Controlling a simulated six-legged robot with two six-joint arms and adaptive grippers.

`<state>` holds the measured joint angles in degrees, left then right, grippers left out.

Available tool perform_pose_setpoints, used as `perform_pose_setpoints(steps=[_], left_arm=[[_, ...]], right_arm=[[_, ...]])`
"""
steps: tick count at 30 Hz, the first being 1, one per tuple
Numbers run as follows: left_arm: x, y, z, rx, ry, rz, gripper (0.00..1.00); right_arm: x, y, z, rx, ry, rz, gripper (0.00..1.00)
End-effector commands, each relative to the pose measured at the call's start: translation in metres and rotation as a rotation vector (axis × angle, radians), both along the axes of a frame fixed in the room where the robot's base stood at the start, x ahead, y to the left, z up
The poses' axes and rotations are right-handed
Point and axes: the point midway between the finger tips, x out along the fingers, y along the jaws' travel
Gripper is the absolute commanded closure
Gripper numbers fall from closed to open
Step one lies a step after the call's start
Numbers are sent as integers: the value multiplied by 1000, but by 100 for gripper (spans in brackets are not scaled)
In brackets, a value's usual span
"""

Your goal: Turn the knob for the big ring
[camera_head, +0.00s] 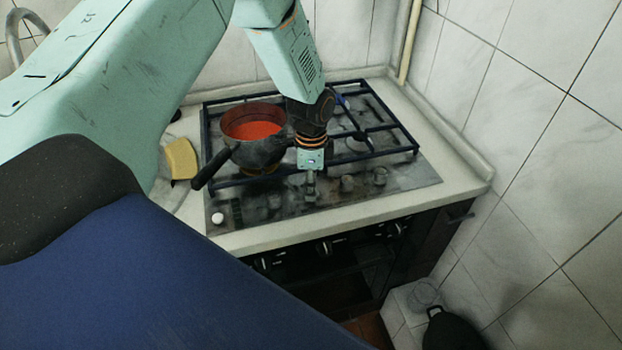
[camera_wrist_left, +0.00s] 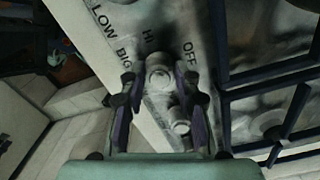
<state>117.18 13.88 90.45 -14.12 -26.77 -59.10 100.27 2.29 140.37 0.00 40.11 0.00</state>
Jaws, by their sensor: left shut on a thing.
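My left gripper (camera_head: 310,184) reaches down to the front control strip of the hob (camera_head: 425,180). It also shows in the left wrist view (camera_wrist_left: 160,88), its two fingers closed on either side of a pale round knob (camera_wrist_left: 160,72). The printed words BIG, LOW, HI and OFF stand around this knob. A second knob (camera_wrist_left: 180,124) shows close by in the wrist view. In the head view, other knobs (camera_head: 380,175) stand to the right of the gripper. The held knob's pointer direction cannot be made out. My right gripper is not in view.
A dark long-handled pot (camera_head: 262,152) with red inside stands on the hob's left part, close to my left arm. Black pan grates (camera_head: 385,128) cover the hob. A yellow sponge (camera_head: 181,158) lies at the left. Tiled walls close off the back and right.

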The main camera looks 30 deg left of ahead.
Motion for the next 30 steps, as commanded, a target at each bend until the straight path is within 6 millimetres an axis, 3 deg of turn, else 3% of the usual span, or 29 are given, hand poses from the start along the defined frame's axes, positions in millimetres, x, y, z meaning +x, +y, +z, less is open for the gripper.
perform_pose_setpoints(steps=[30], left_arm=[[0,0,1,0,0,918,100]], right_arm=[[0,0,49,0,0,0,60]])
